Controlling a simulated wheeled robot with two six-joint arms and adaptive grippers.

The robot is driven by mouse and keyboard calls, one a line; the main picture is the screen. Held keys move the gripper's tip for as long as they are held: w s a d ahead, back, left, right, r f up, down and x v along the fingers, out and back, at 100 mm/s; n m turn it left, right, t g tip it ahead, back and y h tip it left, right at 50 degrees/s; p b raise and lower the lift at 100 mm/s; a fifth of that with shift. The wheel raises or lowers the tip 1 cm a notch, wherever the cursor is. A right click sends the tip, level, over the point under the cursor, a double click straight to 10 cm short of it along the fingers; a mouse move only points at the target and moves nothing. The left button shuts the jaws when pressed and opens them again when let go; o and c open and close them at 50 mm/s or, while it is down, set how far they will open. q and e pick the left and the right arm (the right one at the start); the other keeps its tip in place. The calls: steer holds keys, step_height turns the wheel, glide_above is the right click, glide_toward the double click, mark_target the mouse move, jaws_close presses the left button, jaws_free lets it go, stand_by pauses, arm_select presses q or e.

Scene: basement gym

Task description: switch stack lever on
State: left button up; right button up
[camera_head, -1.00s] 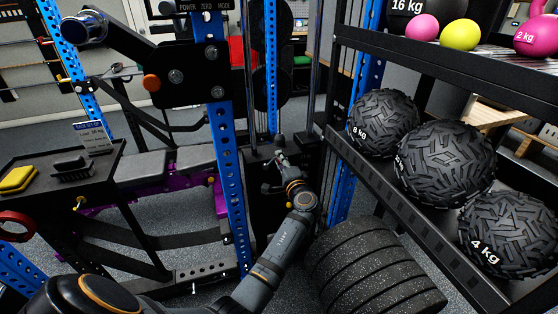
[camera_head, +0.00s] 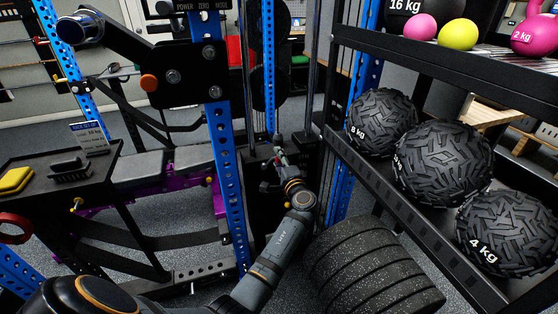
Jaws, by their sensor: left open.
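My left gripper (camera_head: 280,160) is at the end of my arm, in the middle of the view, in front of the dark weight-stack column between the blue rack posts. It looks small and is seen from behind. A small pale and reddish detail shows at its fingertips, but I cannot tell whether this is part of the stack lever or whether they touch. The lever itself cannot be made out clearly; the gripper and dark column hide it. The gripper is open. My right gripper is not in view.
A blue upright (camera_head: 228,180) stands close left of my forearm. Stacked black plates (camera_head: 370,265) stand at lower right, near the arm. A rack with black textured balls (camera_head: 445,160) fills the right. A black tray (camera_head: 100,165) with a yellow block (camera_head: 15,180) is at left.

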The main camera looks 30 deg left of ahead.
arm_select(q)
step_height(320, 180, up, 10)
stand_by(0.5)
